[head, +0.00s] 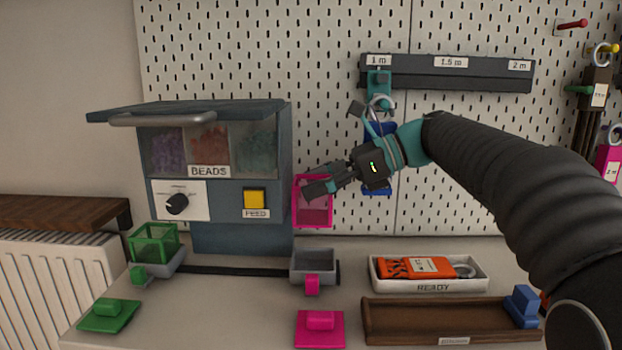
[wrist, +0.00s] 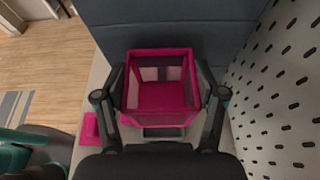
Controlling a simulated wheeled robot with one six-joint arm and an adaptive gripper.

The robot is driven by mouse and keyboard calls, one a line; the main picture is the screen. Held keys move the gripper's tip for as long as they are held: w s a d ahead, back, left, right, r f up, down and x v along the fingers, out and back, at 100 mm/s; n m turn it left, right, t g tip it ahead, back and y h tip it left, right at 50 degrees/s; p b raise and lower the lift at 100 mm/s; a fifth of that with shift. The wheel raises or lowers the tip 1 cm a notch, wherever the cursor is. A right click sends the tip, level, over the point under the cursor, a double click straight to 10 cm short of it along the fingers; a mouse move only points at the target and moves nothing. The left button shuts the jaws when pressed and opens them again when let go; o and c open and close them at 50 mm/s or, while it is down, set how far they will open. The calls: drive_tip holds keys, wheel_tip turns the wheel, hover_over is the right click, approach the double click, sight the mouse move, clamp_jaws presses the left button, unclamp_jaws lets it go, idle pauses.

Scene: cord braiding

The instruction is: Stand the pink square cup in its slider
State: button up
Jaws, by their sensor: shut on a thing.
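The pink square cup (head: 314,217) has see-through sides and is held upright in the air. My gripper (head: 310,190) is shut on it, with a finger on each side in the wrist view (wrist: 162,103). The cup (wrist: 160,92) looks empty there, with its pink floor showing. A grey slider (head: 313,265) with a pink tab (head: 312,286) on its front stands on the bench below the cup, with a gap between them. In the wrist view the slider is mostly hidden behind the cup.
A green cup (head: 154,243) sits in another grey slider at the left. The bead dispenser (head: 222,165) stands close behind and left of the held cup. A pink lid (head: 320,328) and a green lid (head: 108,315) lie in front. A white READY tray (head: 430,285) and a wooden tray (head: 430,323) are at right.

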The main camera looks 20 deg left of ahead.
sight(315, 215)
drive_tip(key=shift+f+b, duration=3.15)
drive_tip(key=shift+b, duration=0.95)
drive_tip(key=shift+f+b, duration=0.4)
drive_tip(key=shift+f, duration=1.6)
drive_tip(key=o, duration=1.2)
